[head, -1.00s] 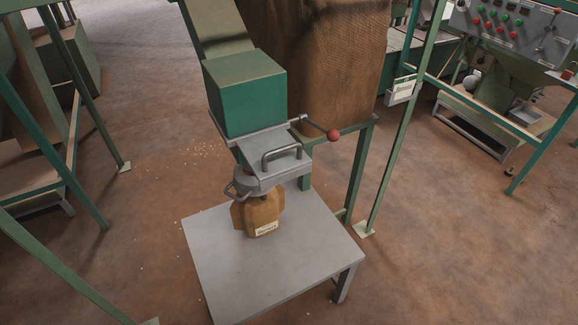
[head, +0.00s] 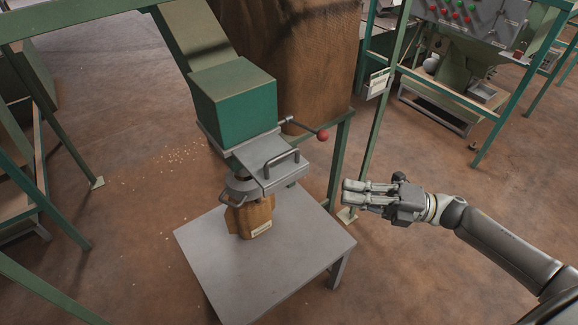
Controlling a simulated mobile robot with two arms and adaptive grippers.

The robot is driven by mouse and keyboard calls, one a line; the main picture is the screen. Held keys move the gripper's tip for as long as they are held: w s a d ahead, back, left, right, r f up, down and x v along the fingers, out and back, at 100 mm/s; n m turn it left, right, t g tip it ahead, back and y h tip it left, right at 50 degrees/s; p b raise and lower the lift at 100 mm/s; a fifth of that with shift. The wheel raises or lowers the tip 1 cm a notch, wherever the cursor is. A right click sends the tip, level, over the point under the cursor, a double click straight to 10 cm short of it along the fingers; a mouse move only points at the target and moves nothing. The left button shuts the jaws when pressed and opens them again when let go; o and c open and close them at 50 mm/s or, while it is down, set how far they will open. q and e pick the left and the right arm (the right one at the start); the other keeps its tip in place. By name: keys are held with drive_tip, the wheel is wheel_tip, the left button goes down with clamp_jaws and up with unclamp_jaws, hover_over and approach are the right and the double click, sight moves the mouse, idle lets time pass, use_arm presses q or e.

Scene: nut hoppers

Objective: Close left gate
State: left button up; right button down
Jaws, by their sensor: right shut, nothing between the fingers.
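The hopper's green box outlet (head: 235,103) stands above a grey metal slide gate (head: 262,158). The gate plate carries a bar handle (head: 282,162) on top and sticks out toward the front right. A lever with a red knob (head: 322,135) is at the right behind it. A brown sack (head: 250,217) with a pale label hangs or stands under the outlet on a grey table (head: 265,262). My right gripper (head: 352,192) is in view right of the table, shut and empty, apart from the gate handle. My left gripper is not in view.
A green post (head: 375,150) with a small sign stands behind my right gripper. A control panel (head: 480,22) is at the upper right. Small bits are scattered on the floor (head: 150,175) left of the hopper. Open floor (head: 400,270) lies right of the table.

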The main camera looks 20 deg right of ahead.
drive_tip(key=w+p+x, duration=0.1)
drive_tip(key=x, duration=0.3)
drive_tip(key=p+x, duration=0.2)
drive_tip(key=x, duration=0.2)
drive_tip(key=w+d+p+x, duration=0.1)
drive_tip(key=x, duration=0.3)
drive_tip(key=shift+w+r, duration=0.2)
drive_tip(key=shift+w, duration=0.15)
drive_tip(key=shift+a, duration=0.1)
